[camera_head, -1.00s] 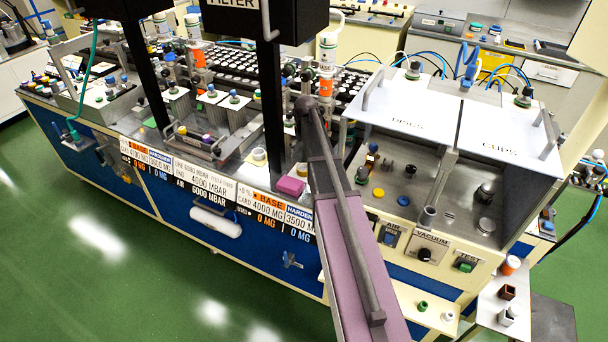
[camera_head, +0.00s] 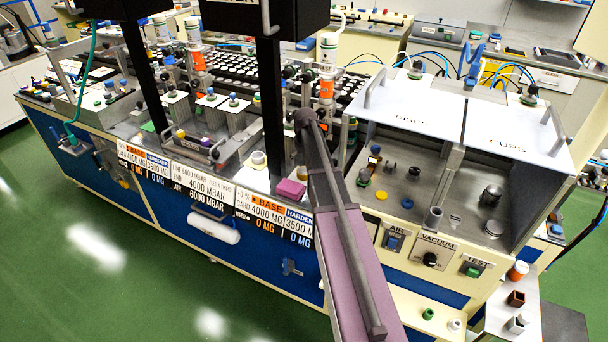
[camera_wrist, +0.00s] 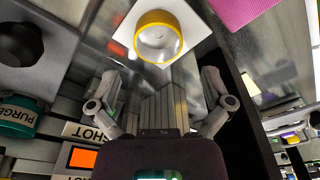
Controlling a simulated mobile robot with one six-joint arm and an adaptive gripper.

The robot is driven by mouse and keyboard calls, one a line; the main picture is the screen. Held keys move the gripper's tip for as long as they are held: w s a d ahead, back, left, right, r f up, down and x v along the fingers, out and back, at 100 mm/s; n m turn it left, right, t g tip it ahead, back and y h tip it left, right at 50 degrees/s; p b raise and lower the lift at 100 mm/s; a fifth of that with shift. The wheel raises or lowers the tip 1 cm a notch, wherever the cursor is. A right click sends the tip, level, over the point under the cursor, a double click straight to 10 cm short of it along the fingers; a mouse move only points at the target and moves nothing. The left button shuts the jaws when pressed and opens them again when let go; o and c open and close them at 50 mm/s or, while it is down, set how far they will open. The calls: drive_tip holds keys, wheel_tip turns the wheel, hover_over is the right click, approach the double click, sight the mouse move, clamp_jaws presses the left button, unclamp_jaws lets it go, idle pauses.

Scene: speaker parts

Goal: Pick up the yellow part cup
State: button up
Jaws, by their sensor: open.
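The yellow part cup (camera_wrist: 158,37) shows in the wrist view as a round cup with a yellow rim and a pale inside. It stands on a white square pad (camera_wrist: 128,36) at the top centre. My gripper (camera_wrist: 160,82) is below it in that picture, with its two fingers spread apart and nothing between them. The cup lies beyond the fingertips, roughly in line with the gap, and is not touched. In the head view my arm covers the gripper, and I cannot make out the yellow cup there with certainty.
A pink block (camera_head: 291,190) lies at the bench front; pink also shows in the wrist view (camera_wrist: 243,10). A whitish cup (camera_head: 258,157) stands nearby. Dark posts (camera_head: 272,110) rise close to my arm.

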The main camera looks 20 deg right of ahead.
sight(304, 170)
drive_tip(key=shift+f, duration=0.15)
drive_tip(key=f+b, duration=0.5)
drive_tip(key=shift+w+d, duration=0.1)
drive_tip(key=shift+w, duration=0.1)
idle(0.7)
drive_tip(key=c, duration=1.2)
